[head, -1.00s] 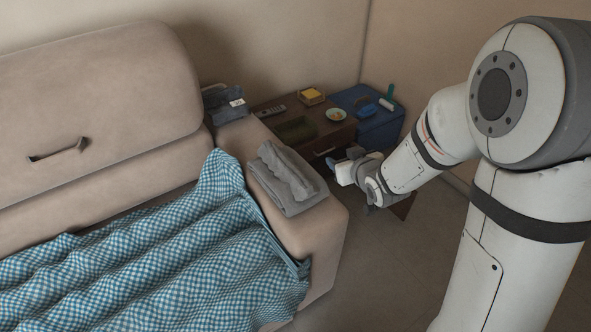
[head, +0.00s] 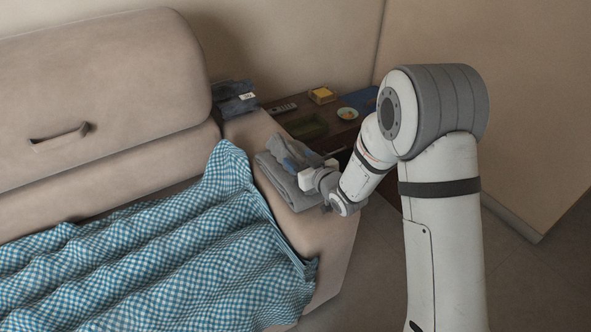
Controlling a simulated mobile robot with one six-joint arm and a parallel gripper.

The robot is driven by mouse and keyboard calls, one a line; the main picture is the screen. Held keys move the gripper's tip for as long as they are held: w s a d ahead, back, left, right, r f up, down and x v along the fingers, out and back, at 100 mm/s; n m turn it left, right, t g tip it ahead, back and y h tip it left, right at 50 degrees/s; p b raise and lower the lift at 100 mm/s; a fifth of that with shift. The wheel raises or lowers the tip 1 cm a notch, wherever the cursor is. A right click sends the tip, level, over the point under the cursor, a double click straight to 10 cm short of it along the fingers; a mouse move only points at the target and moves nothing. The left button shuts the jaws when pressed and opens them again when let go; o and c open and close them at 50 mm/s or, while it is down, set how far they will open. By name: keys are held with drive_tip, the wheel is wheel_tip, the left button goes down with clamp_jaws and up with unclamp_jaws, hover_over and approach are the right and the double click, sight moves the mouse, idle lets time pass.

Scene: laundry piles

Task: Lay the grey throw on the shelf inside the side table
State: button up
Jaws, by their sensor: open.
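The grey throw (head: 277,172) lies folded on the sofa's right armrest, with a raised fold along its top. My gripper (head: 293,164) is over the throw, its blue-grey fingers at the raised fold. It is open; whether the fingers touch the cloth cannot be told. My gripper and wrist hide the throw's right part. The brown side table (head: 345,128) stands beyond the armrest against the back wall. Its front and inner shelf are hidden behind my arm and the armrest.
A remote (head: 283,108), a dark green tray (head: 306,127), a yellow item in a small box (head: 322,94) and a small bowl (head: 347,113) are on the table. Dark folded clothes (head: 235,101) lie at the armrest's back. A blue checked blanket (head: 150,255) covers the seat.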

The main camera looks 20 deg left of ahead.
drive_tip(key=shift+w+a, duration=0.2)
drive_tip(key=shift+a, duration=0.05)
drive_tip(key=shift+c, duration=0.4)
clamp_jaws()
